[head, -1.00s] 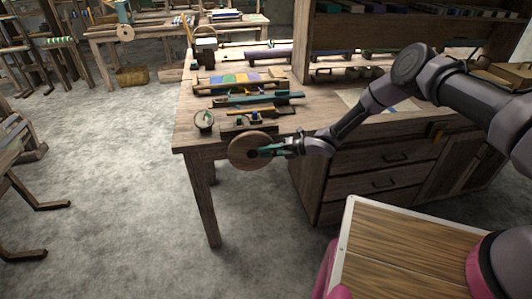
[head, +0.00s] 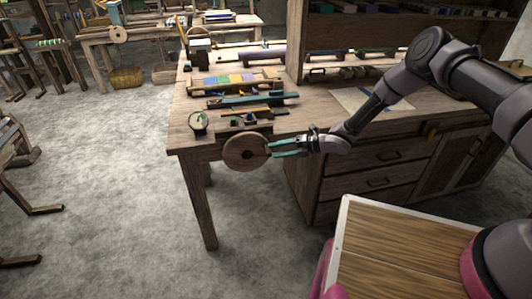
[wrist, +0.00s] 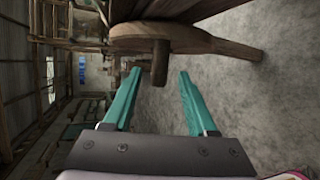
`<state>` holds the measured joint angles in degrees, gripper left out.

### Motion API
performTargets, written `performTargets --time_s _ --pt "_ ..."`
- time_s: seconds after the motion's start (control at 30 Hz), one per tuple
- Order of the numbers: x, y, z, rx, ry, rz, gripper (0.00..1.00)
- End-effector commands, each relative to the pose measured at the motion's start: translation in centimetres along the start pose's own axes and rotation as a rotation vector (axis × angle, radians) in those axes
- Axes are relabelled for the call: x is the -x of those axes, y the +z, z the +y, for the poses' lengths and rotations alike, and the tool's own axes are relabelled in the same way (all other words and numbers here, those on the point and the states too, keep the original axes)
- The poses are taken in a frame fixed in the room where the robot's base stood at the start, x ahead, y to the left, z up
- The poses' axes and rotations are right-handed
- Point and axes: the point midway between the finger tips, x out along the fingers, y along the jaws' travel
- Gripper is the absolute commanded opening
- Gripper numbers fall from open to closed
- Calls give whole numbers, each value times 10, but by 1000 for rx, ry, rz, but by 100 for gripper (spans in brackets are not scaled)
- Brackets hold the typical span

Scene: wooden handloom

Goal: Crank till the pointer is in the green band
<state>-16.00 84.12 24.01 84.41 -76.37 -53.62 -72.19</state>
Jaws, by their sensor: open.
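A round wooden crank wheel (head: 240,152) stands at the front left corner of the workbench. It shows edge-on in the wrist view (wrist: 200,36), with a short wooden handle peg (wrist: 160,64) sticking out towards my gripper. My gripper (head: 269,149) is open at the wheel's right side, with teal fingers. In the wrist view the peg's end appears between the fingertips (wrist: 160,73), with a gap on each side, so nothing is gripped. A small round dial (head: 198,121) stands on the bench above the wheel. Its pointer and green band are too small to read.
The wooden bench (head: 318,118) carries a board with coloured patches (head: 226,81) and teal bars (head: 252,99) behind the dial. Drawers (head: 372,165) lie below, right of the wheel.

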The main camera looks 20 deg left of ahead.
Motion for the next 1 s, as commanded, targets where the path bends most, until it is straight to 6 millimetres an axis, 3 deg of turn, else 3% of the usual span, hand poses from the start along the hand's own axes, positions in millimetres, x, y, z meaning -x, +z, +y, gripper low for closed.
performTargets --time_s 0.2,0.57,0.67,0.7,0.73,0.87,1.0 --pt "30 0 0 0 0 0 58" --pt "37 -1 0 1 1 1 58" --pt "38 3 2 -4 -5 -5 20" --pt "42 8 4 -12 -14 -14 4" --pt "45 13 7 -21 -25 -24 0" --pt "76 54 28 -102 -107 -117 0" --pt "140 114 66 -265 -227 -300 0"
